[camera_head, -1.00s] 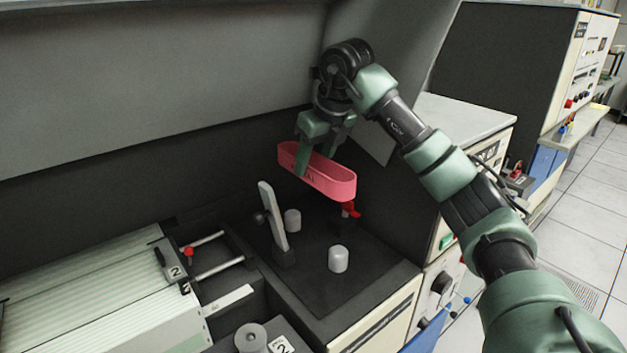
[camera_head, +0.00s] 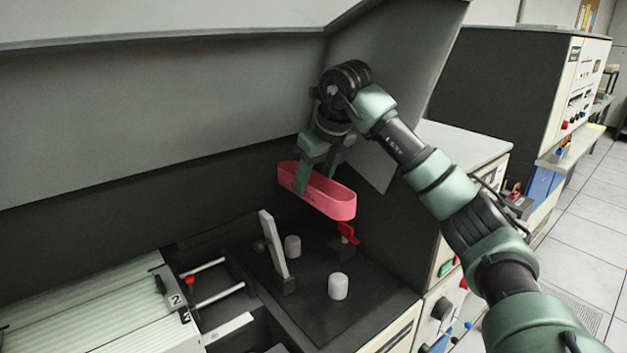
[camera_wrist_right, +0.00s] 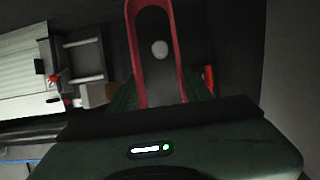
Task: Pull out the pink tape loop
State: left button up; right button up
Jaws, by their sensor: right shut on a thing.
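The pink tape loop (camera_head: 330,197) is a long oval band held in the air above the dark bay. My right gripper (camera_head: 318,178) is shut on its left end, with one finger in front of the band. In the right wrist view the loop (camera_wrist_right: 181,50) extends away from the gripper (camera_wrist_right: 160,100), and a pale peg shows through its opening. Two whitish pegs, a near one (camera_head: 338,286) and a far one (camera_head: 292,246), stand on the bay floor below the loop, apart from it. My left gripper is not in view.
A grey upright lever (camera_head: 273,240) stands left of the pegs. A red lever (camera_head: 348,233) sits just below the loop's right end. A card tray (camera_head: 90,310) with metal rods beside it is at left. The sloped grey panel (camera_head: 150,110) rises behind.

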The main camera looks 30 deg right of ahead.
notch_tip(320, 180, up, 4)
jog(key=p, duration=0.3)
jog(key=shift+p, duration=0.4)
dwell(0.5)
